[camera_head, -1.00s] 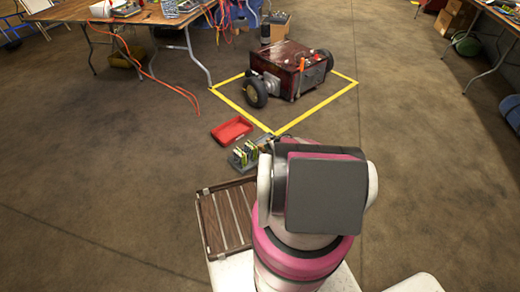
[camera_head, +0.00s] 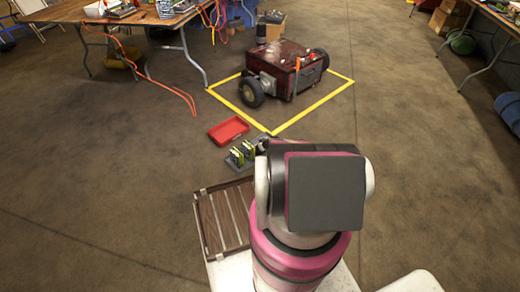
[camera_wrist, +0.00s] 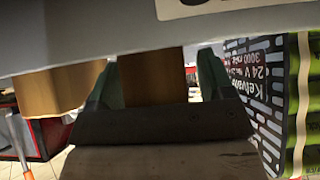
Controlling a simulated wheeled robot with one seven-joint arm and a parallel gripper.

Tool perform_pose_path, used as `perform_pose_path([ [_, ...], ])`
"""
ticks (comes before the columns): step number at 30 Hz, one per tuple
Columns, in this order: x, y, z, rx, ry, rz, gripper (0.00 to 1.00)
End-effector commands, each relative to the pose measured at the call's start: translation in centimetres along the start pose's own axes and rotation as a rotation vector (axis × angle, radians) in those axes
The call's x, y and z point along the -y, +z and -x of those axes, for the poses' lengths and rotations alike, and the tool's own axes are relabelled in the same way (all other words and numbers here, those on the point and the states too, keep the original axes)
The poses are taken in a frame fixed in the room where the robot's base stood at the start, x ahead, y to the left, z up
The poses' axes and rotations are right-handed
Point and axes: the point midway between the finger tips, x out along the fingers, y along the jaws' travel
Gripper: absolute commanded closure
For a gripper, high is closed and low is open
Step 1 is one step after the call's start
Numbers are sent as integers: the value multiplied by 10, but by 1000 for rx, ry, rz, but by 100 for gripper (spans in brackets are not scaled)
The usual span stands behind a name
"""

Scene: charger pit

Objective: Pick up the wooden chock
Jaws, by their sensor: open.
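My gripper (camera_wrist: 157,62) is open in the wrist view, with one greenish finger on each side. A plain brown block (camera_wrist: 153,80), wood-coloured and perhaps the chock, shows between the fingers. Its lower end is hidden behind the dark part of my gripper, and I cannot tell whether the fingers touch it. A second brown piece (camera_wrist: 55,92) with a rounded lower edge shows at the left. In the head view my arm hides the gripper, and I cannot make out the chock.
A grey body with a label crosses the top of the wrist view; a battery (camera_wrist: 250,75) stands at right. The head view shows a battery rack (camera_head: 243,154), a red tray (camera_head: 229,129) and a dark red wheeled machine (camera_head: 287,68) inside yellow tape.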

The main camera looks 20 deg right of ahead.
Motion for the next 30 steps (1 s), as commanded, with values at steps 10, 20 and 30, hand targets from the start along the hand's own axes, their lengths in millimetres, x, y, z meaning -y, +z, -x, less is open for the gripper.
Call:
perform_pose_path([
  [10, 0, 0, 1, 0, 0, 0, 81],
  [20, 0, -4, 6, -1, 0, 0, 81],
  [30, 1, -45, 48, -1, 1, 1, 81],
])
